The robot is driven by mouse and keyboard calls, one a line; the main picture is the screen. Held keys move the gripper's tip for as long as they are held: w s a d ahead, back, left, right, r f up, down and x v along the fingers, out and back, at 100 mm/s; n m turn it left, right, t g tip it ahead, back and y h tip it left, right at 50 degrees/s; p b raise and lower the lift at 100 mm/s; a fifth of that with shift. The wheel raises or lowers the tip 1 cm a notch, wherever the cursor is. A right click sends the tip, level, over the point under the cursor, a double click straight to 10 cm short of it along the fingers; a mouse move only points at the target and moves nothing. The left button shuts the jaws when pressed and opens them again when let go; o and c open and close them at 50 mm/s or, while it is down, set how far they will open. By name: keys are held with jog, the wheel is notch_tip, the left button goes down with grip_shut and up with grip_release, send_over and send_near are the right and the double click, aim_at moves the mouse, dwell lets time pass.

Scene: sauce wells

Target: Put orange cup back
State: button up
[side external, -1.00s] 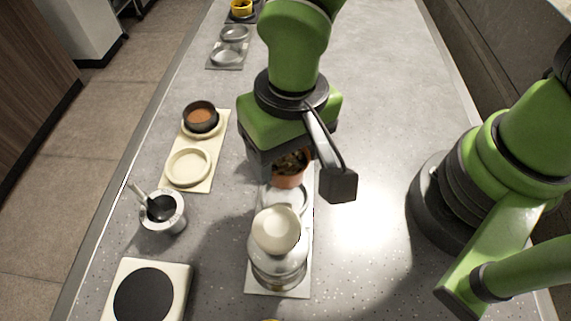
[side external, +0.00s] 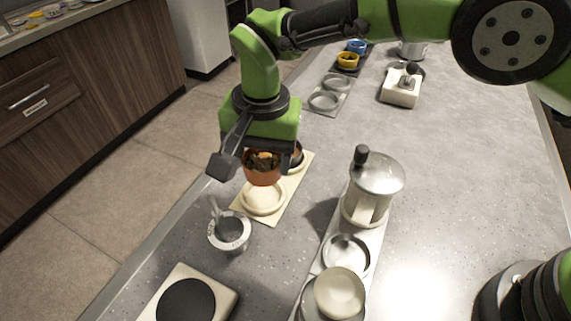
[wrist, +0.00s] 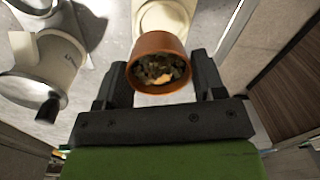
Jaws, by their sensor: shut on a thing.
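The orange cup (side external: 262,170) is terracotta coloured, upright and filled with dark chunky bits and a paler orange piece. My gripper (side external: 262,152) is shut on it; in the wrist view the cup (wrist: 159,60) sits between the two dark fingers (wrist: 160,80). The cup appears held above the cream tray (side external: 285,207), over or just behind its near round well (side external: 263,199), which looks empty. The tray's far well is mostly hidden by the gripper and cup; a dark cup (side external: 298,157) partly shows there. I cannot tell the exact height of the orange cup.
A metal pot with a black knob (side external: 376,180) stands on a pale tray to the right, with an empty ring (side external: 346,253) and a cream-lidded jar (side external: 340,293) nearer. A mortar (side external: 229,232) and burner plate (side external: 187,302) are in front. An empty two-ring tray (side external: 325,101) lies behind.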

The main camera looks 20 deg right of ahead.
aim_at(260, 170)
jog(key=shift+w+a+f+m, duration=0.15)
jog(key=shift+w+m, duration=0.15)
jog(key=shift+w, duration=0.3)
jog(key=shift+f, duration=3.2)
jog(key=shift+f, duration=0.5)
jog(key=o, duration=1.1)
jog(key=shift+r, duration=4)
